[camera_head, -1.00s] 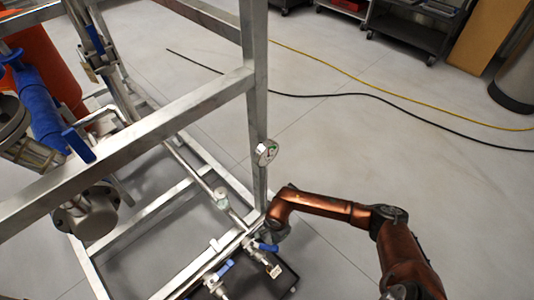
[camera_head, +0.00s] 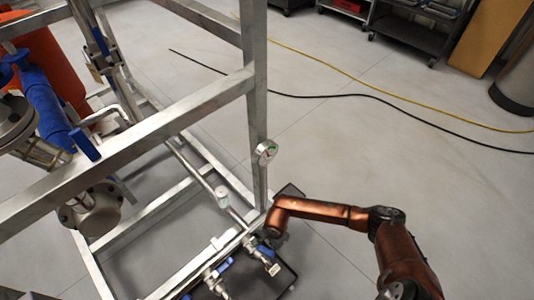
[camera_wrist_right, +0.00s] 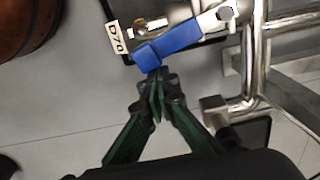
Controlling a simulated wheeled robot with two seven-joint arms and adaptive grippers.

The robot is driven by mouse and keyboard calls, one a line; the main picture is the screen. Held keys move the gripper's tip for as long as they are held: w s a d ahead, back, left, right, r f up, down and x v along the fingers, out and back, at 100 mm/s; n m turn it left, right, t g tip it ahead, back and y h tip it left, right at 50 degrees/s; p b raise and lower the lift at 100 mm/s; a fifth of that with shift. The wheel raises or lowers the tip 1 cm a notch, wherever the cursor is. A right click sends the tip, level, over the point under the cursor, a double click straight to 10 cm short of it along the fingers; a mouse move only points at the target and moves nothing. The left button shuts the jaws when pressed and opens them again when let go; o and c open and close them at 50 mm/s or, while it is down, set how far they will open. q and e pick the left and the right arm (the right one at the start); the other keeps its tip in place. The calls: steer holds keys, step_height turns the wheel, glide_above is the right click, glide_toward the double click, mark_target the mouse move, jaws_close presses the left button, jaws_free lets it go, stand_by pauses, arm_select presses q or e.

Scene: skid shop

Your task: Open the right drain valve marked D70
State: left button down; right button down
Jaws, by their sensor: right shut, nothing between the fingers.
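The right drain valve has a blue lever (camera_wrist_right: 168,45) and a white tag reading D70 (camera_wrist_right: 117,37) in the right wrist view. Its lever lies at a slight slant to the metal valve body and pipe. My right gripper (camera_wrist_right: 157,78) has dark green fingers, shut and empty, with the tips close against the lever's free end; contact is unclear. In the head view the D70 valve (camera_head: 267,258) sits low at the skid's corner, beside my copper right wrist, which hides the fingers. A second blue-handled valve (camera_head: 218,275) is to its left. My left gripper is not in view.
The skid's metal frame (camera_head: 258,110) stands left of my right arm, with a round gauge (camera_head: 266,152) on its upright. A dark tray (camera_head: 285,283) lies under the valves. Black (camera_head: 400,100) and yellow (camera_head: 400,85) cables cross the open floor.

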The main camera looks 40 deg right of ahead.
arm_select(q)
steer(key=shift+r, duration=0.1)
arm_select(e)
steer(key=shift+a, duration=0.15)
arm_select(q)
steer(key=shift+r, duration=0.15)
arm_select(e)
steer(key=shift+s+a, duration=0.3)
steer(key=shift+a, duration=0.05)
steer(key=shift+d, duration=0.15)
